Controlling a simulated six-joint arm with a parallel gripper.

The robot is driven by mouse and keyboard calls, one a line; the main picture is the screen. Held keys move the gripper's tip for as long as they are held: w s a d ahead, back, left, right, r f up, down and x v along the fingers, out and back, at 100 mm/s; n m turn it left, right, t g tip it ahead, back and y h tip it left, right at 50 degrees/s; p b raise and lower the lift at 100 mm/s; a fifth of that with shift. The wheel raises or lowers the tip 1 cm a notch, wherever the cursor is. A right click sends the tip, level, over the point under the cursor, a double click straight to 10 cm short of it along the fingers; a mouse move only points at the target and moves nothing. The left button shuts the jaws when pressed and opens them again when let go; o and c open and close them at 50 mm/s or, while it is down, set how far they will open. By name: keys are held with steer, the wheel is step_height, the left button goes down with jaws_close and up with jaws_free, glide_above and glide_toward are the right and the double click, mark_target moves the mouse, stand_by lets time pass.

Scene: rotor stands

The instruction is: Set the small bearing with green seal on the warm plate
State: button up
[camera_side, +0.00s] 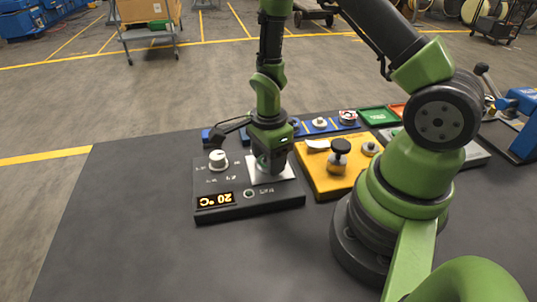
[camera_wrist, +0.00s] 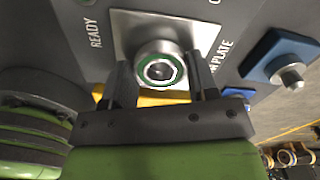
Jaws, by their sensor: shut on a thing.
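The small bearing with the green seal (camera_wrist: 160,70) is between the fingers of my gripper (camera_wrist: 160,88) in the wrist view. My gripper is shut on it. The warm plate is a bright metal square (camera_wrist: 128,22) on a dark heater unit, and the bearing is over it, low and close to its surface. I cannot tell whether it touches. In the side view my gripper (camera_side: 268,166) points down over the plate (camera_side: 285,173), and the bearing is hidden behind the fingers.
The heater unit (camera_side: 230,208) has a knob (camera_side: 217,158) and a display reading 20 °C. A yellow fixture (camera_side: 325,181) with a black-knobbed part (camera_side: 340,152) stands just right. Blue trays with small parts (camera_side: 320,125) and a green tray (camera_side: 378,116) lie behind. The front left mat is clear.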

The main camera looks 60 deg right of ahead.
steer(key=o, duration=1.4)
steer(key=shift+r, duration=4)
